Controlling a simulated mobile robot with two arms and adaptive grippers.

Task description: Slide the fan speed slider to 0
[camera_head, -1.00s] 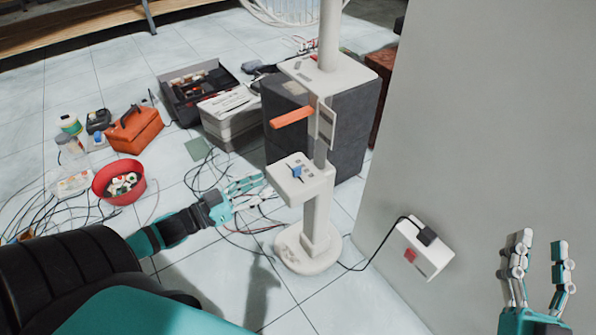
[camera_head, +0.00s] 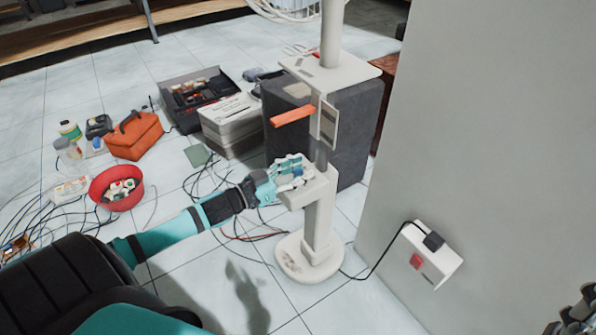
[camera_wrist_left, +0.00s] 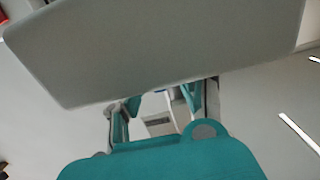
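The white fan stand (camera_head: 318,222) stands upright on the floor, with a control box (camera_head: 318,190) partway up its post. My left gripper (camera_head: 293,170) is at the top of this box, its fingers over the panel. They cover most of the blue slider; a bit of blue shows among the fingers, and I cannot tell whether they touch it. In the left wrist view a large pale panel (camera_wrist_left: 160,45) hides the fingertips of the left gripper (camera_wrist_left: 163,105); its finger bases are apart. My right gripper (camera_head: 578,318) shows only partly at the lower right edge.
A dark grey speaker (camera_head: 355,120) stands behind. A wall (camera_head: 480,130) with a socket box (camera_head: 428,258) is at right. A red bowl (camera_head: 117,202), orange toolbox (camera_head: 133,136) and cables lie left.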

